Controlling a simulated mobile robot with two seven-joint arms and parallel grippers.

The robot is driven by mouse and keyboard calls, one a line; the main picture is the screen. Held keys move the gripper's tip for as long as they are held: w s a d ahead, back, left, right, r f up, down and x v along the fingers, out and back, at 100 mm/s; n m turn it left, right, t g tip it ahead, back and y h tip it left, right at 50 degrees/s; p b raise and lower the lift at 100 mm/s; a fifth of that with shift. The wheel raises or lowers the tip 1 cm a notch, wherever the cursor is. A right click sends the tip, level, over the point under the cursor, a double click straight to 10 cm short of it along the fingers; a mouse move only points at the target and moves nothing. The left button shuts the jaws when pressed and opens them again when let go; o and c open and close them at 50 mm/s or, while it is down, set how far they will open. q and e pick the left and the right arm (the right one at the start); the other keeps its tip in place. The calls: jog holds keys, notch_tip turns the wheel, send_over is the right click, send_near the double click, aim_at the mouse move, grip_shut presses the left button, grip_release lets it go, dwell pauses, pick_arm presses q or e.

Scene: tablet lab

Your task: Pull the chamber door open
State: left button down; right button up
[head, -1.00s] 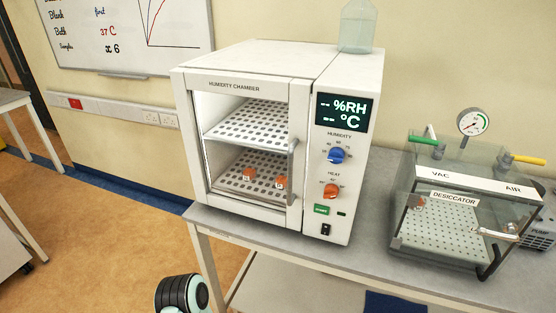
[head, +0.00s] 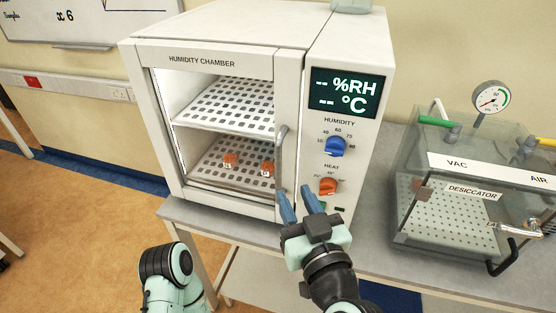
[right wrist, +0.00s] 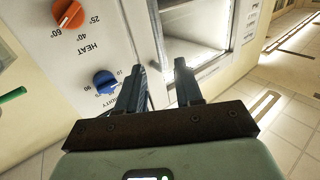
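The humidity chamber (head: 215,62) stands on the bench with its windowed door (head: 232,203) looking shut. The door's upright grey bar handle (head: 281,150) is on the door's right side. My right gripper (head: 299,204) is open and empty, its two blue fingers pointing up at the lower end of the handle; I cannot tell if they touch it. In the right wrist view the open fingers (right wrist: 163,80) point at the chamber front, close to the door's edge. My left gripper is out of view.
The humidity knob (head: 334,146) and heat knob (head: 328,186) sit on the panel right of the handle. A glass desiccator (head: 440,215) with a gauge (head: 490,98) stands further right. Orange-topped items (head: 230,160) sit on the chamber's lower shelf. Floor is free at left.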

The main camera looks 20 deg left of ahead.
aim_at(280, 165)
jog(key=p+x, duration=0.1)
jog(key=x, duration=0.9)
jog(key=shift+w+a, duration=0.15)
jog(key=shift+w, duration=0.2)
grip_shut()
